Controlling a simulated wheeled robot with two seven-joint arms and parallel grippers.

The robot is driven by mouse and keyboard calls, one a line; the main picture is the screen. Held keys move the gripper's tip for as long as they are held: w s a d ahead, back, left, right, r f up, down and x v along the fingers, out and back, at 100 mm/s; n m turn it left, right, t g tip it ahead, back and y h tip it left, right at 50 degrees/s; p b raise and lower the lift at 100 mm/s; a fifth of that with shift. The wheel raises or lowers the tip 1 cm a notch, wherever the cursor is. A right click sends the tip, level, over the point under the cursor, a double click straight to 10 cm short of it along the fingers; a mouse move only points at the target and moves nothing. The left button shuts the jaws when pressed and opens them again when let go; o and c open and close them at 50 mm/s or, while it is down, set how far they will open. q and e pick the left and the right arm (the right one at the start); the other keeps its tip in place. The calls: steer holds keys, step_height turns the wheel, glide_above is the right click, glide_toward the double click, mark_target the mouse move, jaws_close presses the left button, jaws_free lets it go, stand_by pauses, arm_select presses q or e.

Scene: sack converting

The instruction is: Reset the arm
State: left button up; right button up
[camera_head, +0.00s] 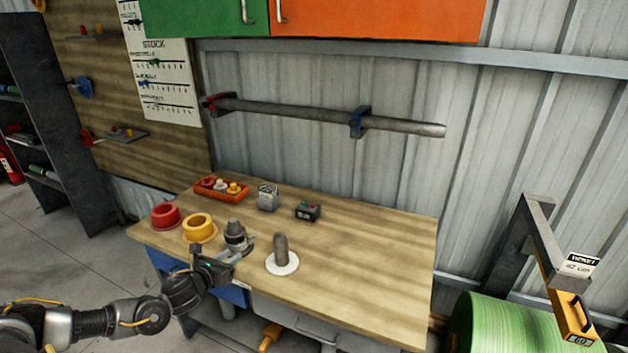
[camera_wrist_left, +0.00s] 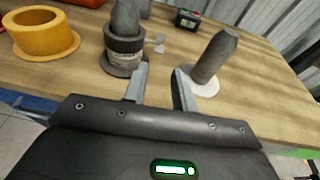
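My left gripper (camera_head: 240,254) is over the front edge of the wooden workbench (camera_head: 370,273), between a dark grey spindle-like part (camera_head: 235,231) and a grey peg on a white disc (camera_head: 281,250). In the left wrist view my left gripper's two fingers (camera_wrist_left: 159,88) stand apart with nothing between them. The dark grey part (camera_wrist_left: 124,45) is just beyond the left finger, and the peg (camera_wrist_left: 213,56) is beyond the right finger. I cannot tell whether the left finger touches the dark part. My right gripper is not in view.
A red flanged ring (camera_head: 165,215) and a yellow flanged ring (camera_head: 199,227) sit on the bench's left. Behind are an orange tray (camera_head: 213,190), a grey box (camera_head: 268,197) and a small dark box (camera_head: 307,211). The bench's right side is clear. A green roll (camera_head: 512,325) stands right.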

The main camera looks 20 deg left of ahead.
arm_select(q)
steer(key=s+d+f+n+g, duration=0.3)
steer(key=s+d+f+n, duration=0.2)
steer(key=s+d+n, duration=0.35)
steer(key=s+d+f+n+g, duration=0.3)
steer(key=s+d+f+n, duration=0.2)
steer(key=d+n, duration=0.5)
steer(key=s+d+r+n+g+h, duration=0.1)
steer(key=s+d+n+g, duration=0.25)
steer(key=s+n, duration=0.45)
steer(key=s+d+r+n+g, duration=0.1)
steer(key=s+d+n+g, duration=0.1)
steer(key=s+d+n, duration=0.55)
steer(key=s+a+f+m+g, duration=0.1)
steer(key=s+f, duration=0.1)
steer(key=f, duration=1.1)
steer(key=s+a+f, duration=0.1)
steer(key=a+f, duration=0.1)
steer(key=f, duration=1.1)
steer(key=s+a+f+g, duration=0.1)
steer(key=s+a+f, duration=0.1)
steer(key=s+f, duration=1.4)
steer(key=shift+s+a, duration=0.35)
steer(key=shift+a, duration=0.05)
